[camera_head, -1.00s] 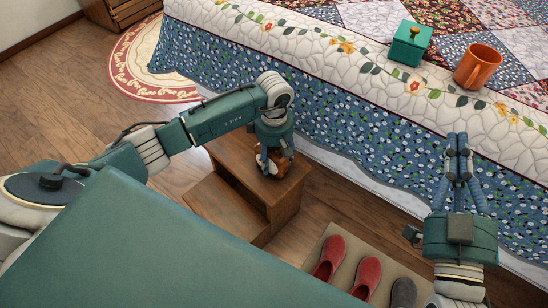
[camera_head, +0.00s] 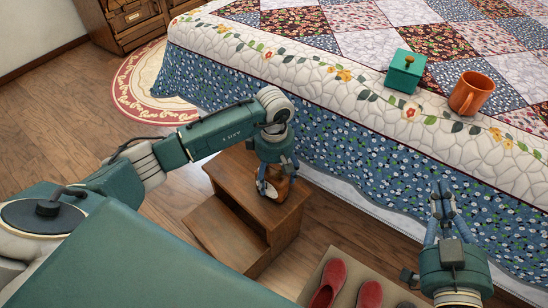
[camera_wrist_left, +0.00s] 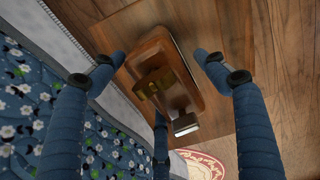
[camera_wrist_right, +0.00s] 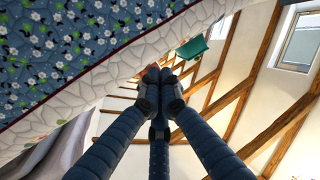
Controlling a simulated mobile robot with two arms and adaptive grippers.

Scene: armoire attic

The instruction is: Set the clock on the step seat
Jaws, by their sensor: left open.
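The clock, a brown wooden body with a brass-coloured piece, is in the left wrist view (camera_wrist_left: 150,60) and partly hidden by my fingers in the head view (camera_head: 280,187). It stands on the upper step of the wooden step seat (camera_head: 232,165), beside the bed. My left gripper (camera_head: 272,180) is low over that step, its fingers around the clock. In the left wrist view its fingers (camera_wrist_left: 158,60) are spread, with gaps on both sides of the clock. My right gripper (camera_head: 442,188) is at the right, its fingers together and empty in the right wrist view (camera_wrist_right: 158,76).
The quilted bed (camera_head: 330,85) fills the back and right, with a green box (camera_head: 404,72) and an orange mug (camera_head: 470,93) on top. Red slippers (camera_head: 328,284) lie on a mat (camera_head: 315,275) right of the step seat. A round rug (camera_head: 135,90) lies at the back left.

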